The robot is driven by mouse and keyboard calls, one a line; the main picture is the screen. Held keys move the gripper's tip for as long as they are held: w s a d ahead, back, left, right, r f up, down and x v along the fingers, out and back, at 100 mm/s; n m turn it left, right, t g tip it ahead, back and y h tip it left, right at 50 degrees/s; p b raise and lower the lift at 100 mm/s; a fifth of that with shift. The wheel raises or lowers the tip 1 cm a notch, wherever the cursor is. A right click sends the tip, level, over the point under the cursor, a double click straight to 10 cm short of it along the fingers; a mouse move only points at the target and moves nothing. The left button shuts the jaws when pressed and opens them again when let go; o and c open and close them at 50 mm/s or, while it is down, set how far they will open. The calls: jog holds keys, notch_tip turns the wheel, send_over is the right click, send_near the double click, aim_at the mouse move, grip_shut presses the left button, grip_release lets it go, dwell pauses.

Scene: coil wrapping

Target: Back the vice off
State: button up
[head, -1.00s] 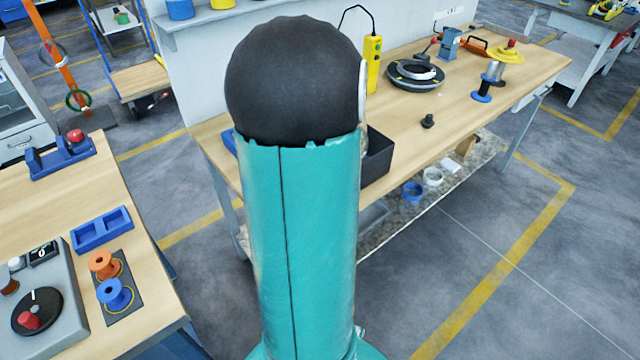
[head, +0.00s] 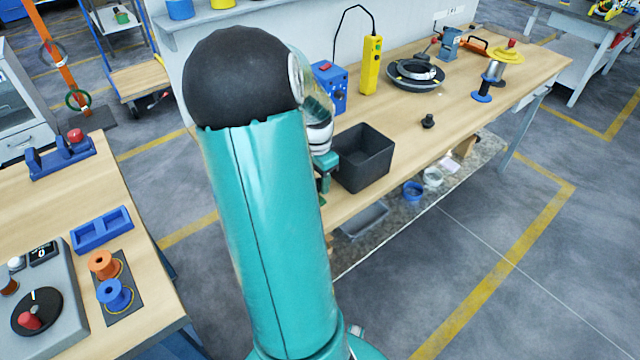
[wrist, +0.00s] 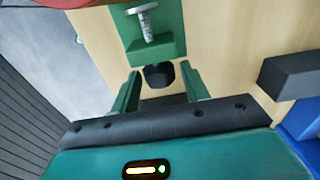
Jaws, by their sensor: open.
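In the wrist view a green vice-like clamp (wrist: 152,46) with a threaded metal screw (wrist: 147,24) stands at the top, over light wood. A short black knob (wrist: 158,76) sits below it. My gripper (wrist: 159,88) is open, its two green fingers to the left and right of the knob; I cannot tell whether they touch it. In the head view my gripper end is small and partly hidden by my arm, at the bench's near edge left of the black bin. A blue bench vice (head: 450,43) stands far back on the bench.
The black open bin (head: 364,158) is close to the right of my wrist. A blue box (head: 329,86) and a yellow pendant (head: 371,65) stand behind. A small black knob-like part (head: 428,121) lies on the bench (head: 400,125). A second bench (head: 60,205) holds spools at left.

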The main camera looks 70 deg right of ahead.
jog(key=shift+s, duration=0.1)
jog(key=g, duration=0.1)
jog(key=w+g+y, duration=0.1)
jog(key=shift+d+f+g, duration=0.1)
jog(key=shift+d+g, duration=0.1)
jog(key=shift+g, duration=0.2)
jog(key=shift+s+g+y, duration=0.1)
jog(key=shift+g+y, duration=0.2)
jog(key=shift+y, duration=0.1)
jog(key=shift+c, duration=0.3)
jog(key=c, duration=0.5)
jog(key=shift+s+a+t+h, duration=0.15)
jog(key=shift+t+h, duration=0.1)
jog(key=shift+t, duration=0.3)
jog(key=shift+s+t+h, duration=0.15)
jog(key=shift+t+h, duration=0.1)
jog(key=shift+t, duration=0.3)
jog(key=shift+t+h, duration=0.4)
jog(key=shift+t, duration=0.2)
